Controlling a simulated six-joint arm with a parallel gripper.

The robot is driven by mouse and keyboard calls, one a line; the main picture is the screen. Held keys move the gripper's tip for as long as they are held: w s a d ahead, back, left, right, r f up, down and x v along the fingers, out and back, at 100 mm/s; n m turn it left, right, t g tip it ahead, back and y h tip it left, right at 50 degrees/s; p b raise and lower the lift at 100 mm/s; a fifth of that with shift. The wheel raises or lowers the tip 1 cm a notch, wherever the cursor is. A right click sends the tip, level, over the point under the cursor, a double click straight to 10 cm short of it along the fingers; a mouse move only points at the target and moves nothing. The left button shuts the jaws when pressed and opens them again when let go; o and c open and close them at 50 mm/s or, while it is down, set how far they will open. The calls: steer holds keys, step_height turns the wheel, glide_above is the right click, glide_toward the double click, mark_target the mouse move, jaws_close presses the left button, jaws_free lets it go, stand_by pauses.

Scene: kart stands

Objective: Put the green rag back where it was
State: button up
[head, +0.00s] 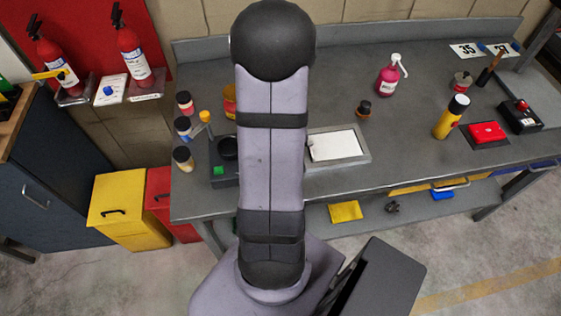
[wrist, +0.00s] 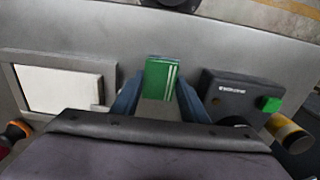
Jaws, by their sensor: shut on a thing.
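The green rag (wrist: 160,78) shows in the wrist view as a folded green piece with white stripes, between the two fingers of my gripper (wrist: 160,92). My gripper is shut on it, over the grey bench top (wrist: 225,50). Whether the rag touches the bench I cannot tell. It lies between a white pad in a grey tray (wrist: 70,88) on the left and a dark box with a green button (wrist: 240,95) on the right. In the head view my arm hides both the gripper and the rag.
Several jars line the left edge. A yellow cloth (head: 345,211) lies on the lower shelf. The middle of the bench is mostly clear.

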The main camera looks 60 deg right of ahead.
steer(key=shift+f, duration=0.2)
steer(key=o, duration=1)
steer(key=shift+o, duration=0.2)
steer(key=shift+r, duration=0.1)
step_height(320, 180, up, 12)
steer(key=b, duration=0.1)
steer(key=shift+r, duration=0.15)
